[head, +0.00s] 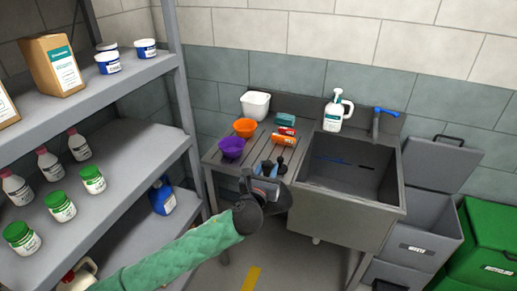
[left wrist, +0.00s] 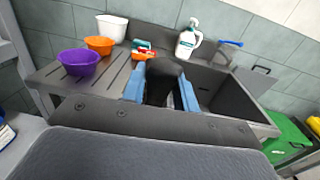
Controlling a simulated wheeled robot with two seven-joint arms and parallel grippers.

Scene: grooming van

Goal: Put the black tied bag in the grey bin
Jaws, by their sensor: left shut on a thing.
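In the left wrist view the bag's dark top shows between the blue fingers (left wrist: 161,92); the rest of the bag is mostly hidden by the gripper. The grey bin (head: 425,238) stands right of the sink, its lid (head: 440,163) raised at the back. The gripper and bag are well to the left of this bin. My right gripper is not in view.
The sink (head: 345,215) lies between the gripper and the grey bin, with a blue-handled tap (head: 384,113) and a white pump bottle (head: 333,116) behind. Purple (head: 231,147) and orange (head: 245,127) bowls sit on the drainboard. A green bin (head: 485,245) is far right. Shelves (head: 130,170) stand left.

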